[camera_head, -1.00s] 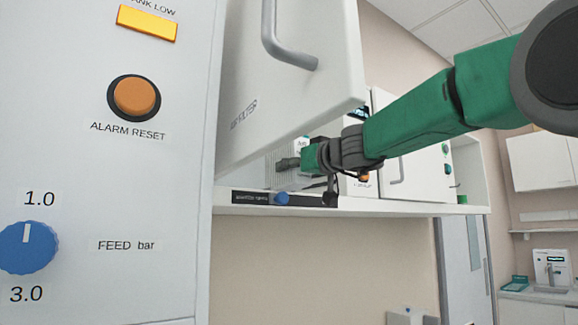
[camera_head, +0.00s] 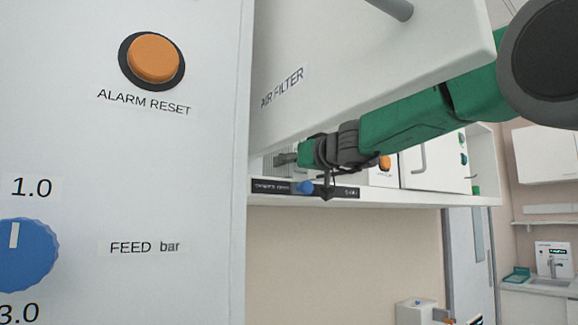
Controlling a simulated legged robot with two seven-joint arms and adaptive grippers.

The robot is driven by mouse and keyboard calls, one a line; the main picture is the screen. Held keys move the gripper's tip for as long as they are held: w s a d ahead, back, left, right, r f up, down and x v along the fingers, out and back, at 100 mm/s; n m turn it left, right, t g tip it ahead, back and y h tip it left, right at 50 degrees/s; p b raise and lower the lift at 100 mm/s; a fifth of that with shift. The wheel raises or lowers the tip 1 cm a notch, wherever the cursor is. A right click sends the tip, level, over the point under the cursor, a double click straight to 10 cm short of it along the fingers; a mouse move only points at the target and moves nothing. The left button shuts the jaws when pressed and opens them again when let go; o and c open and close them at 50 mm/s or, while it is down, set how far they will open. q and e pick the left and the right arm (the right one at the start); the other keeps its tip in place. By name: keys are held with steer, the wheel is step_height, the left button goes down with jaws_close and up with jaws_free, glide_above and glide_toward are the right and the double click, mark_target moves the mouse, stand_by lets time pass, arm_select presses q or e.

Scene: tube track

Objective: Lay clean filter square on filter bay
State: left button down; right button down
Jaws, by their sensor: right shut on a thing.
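The open white door labelled AIR FILTER (camera_head: 330,75) hangs across the upper middle and covers part of my right forearm. My right gripper (camera_head: 282,160) is below the door's lower edge, at the cabinet opening, pointing left. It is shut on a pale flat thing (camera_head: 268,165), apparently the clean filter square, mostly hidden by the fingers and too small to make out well. The filter bay is not clearly seen; the door and my gripper hide the space behind. My left gripper is not in view.
A white shelf edge (camera_head: 400,200) with a dark label strip and a blue knob (camera_head: 305,187) runs just under my gripper. A large panel (camera_head: 120,190) with an orange ALARM RESET button (camera_head: 153,58) and a blue FEED dial (camera_head: 22,255) stands close on the left.

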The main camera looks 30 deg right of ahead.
steer(key=shift+s+f, duration=0.1)
steer(key=shift+f, duration=0.25)
